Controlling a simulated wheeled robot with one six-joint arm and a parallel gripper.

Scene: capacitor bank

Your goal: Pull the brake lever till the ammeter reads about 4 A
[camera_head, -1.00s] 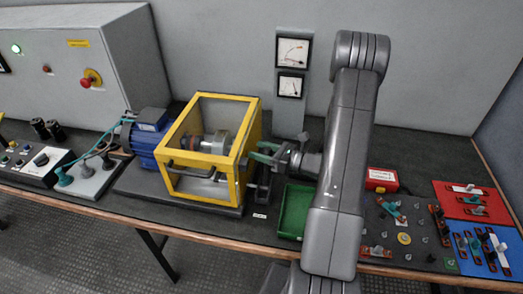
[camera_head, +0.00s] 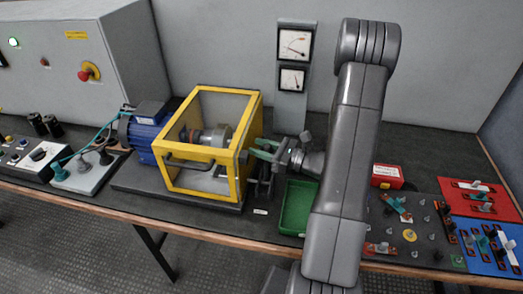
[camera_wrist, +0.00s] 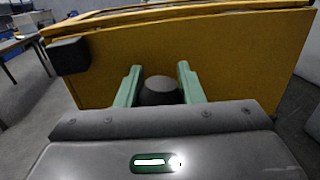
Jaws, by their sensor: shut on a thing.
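My gripper (camera_head: 263,150) has green fingers and is at the right side of the yellow-framed cage (camera_head: 206,164). In the wrist view, its two fingers (camera_wrist: 160,84) stand on either side of a dark rounded knob (camera_wrist: 160,92), which appears to be the brake lever's end. The fingers are shut on it. The lever's lower part is hard to make out beside the cage. Two white-faced meters stand on a grey panel behind, an upper one (camera_head: 295,44) and a lower one (camera_head: 291,78). Their scales are too small to read, and I cannot tell which is the ammeter.
A blue motor (camera_head: 150,135) is left of the cage. A green tray (camera_head: 296,207) lies close to my gripper and arm. A red box (camera_head: 387,176) and red and blue mats with parts are at the right. A grey cabinet (camera_head: 120,55) stands at the back left.

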